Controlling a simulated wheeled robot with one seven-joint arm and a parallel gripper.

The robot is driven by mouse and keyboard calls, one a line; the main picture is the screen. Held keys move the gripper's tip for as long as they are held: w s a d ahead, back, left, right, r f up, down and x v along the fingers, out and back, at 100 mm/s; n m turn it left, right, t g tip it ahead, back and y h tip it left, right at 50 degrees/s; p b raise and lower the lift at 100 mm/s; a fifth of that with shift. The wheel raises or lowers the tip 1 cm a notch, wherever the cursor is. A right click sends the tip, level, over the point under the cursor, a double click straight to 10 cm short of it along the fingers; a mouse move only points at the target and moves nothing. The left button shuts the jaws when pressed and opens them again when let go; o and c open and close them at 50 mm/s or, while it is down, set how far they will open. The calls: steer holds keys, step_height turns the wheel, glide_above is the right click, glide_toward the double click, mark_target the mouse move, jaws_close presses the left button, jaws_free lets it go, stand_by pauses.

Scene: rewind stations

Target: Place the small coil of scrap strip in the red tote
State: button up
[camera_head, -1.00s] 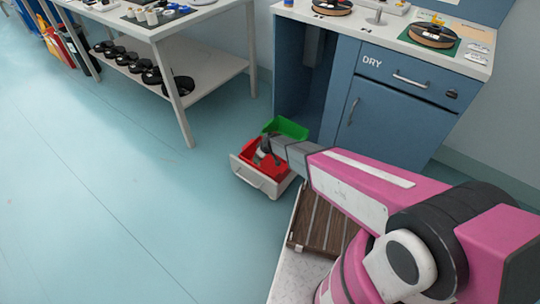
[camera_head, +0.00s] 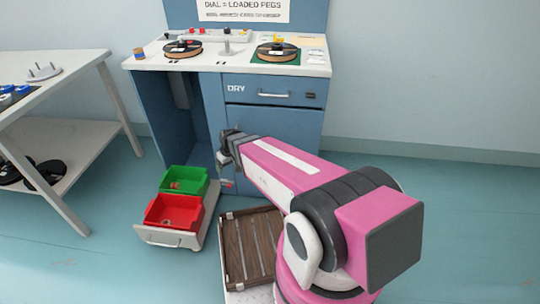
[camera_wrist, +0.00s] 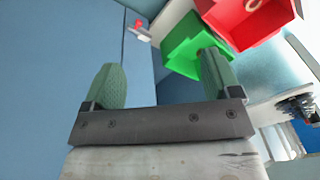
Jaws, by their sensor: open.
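The red tote (camera_head: 160,226) stands in front of a green tote (camera_head: 205,185) on a low white pull-out base. In the wrist view the red tote (camera_wrist: 238,32) is at the upper right, and a small pale ring (camera_wrist: 253,5) lies inside it. The ring looks like the coil of scrap strip, but it is cut by the frame edge. My gripper (camera_wrist: 160,78) is open with nothing between its fingers. In the head view my gripper (camera_head: 222,158) is raised, right of the green tote and in front of the blue cabinet; its fingers are small there.
The blue cabinet (camera_head: 270,132) with a worktop of reels stands behind. A small red-tipped part (camera_head: 226,183) sits beside the green tote. A brown slatted deck (camera_head: 248,250) is at the right of the totes. A white table (camera_head: 85,150) stands left; floor between is clear.

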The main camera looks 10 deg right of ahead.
steer(key=s+d+r+m, duration=0.2)
steer(key=s+d+r, duration=0.1)
steer(key=d, duration=0.3)
steer(key=s+d+r+m+h, duration=0.1)
steer(key=s+d+r, duration=0.2)
steer(key=d+r, duration=0.1)
steer(key=s+d+r+m+g, duration=0.1)
steer(key=s+d+r+m, duration=0.1)
steer(key=d, duration=0.5)
step_height(320, 180, up, 2)
steer(key=shift+s+d+r+m+h, duration=0.25)
steer(key=shift+s+d+m+h, duration=0.1)
steer(key=shift+s, duration=0.3)
